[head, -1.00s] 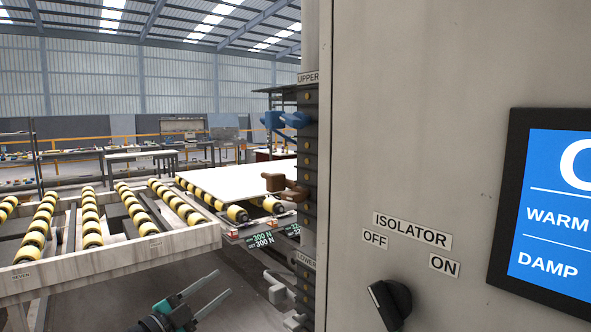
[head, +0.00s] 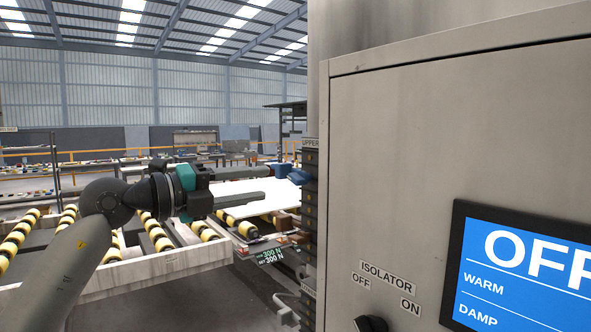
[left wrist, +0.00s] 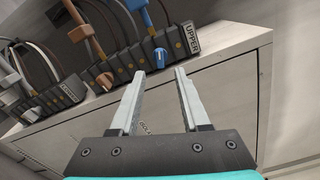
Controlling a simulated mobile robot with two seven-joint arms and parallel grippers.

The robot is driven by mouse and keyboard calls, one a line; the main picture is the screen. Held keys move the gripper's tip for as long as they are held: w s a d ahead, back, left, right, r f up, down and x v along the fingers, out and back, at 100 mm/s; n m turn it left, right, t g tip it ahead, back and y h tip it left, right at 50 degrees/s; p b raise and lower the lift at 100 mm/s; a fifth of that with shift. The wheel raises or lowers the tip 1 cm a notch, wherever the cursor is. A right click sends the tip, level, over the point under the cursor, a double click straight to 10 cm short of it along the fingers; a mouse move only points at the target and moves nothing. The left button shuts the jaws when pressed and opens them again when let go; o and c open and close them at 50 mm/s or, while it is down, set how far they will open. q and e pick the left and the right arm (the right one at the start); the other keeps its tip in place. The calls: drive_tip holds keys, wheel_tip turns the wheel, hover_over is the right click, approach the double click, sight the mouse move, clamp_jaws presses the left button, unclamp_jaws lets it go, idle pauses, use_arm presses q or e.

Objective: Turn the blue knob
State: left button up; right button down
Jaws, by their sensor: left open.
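The blue knob (head: 298,176) sticks out from the dark upright strip of fittings (head: 309,215) beside the cabinet, below the UPPER label. In the head view its left part lies close to my left gripper's fingertips. My left gripper (head: 270,184) is open and empty, with its two fingers pointing right toward the knob. In the left wrist view a small blue piece (left wrist: 160,56) shows just past and between the open fingertips (left wrist: 160,71). I cannot tell whether they touch. My right gripper is out of view.
A roller conveyor (head: 160,265) with a white slab (head: 262,203) lies behind my left arm. Brown handles (left wrist: 87,32) sit beside the blue parts.

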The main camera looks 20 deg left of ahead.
sight(292, 180)
use_arm(q)
drive_tip(key=p+x, duration=0.2)
drive_tip(key=x, duration=0.6)
drive_tip(key=shift+w+d+r+p, duration=0.1)
drive_tip(key=shift+w+d+p, duration=0.1)
drive_tip(key=shift+p, duration=0.15)
drive_tip(key=shift+w+d, duration=0.2)
drive_tip(key=shift+w, duration=0.05)
clamp_jaws()
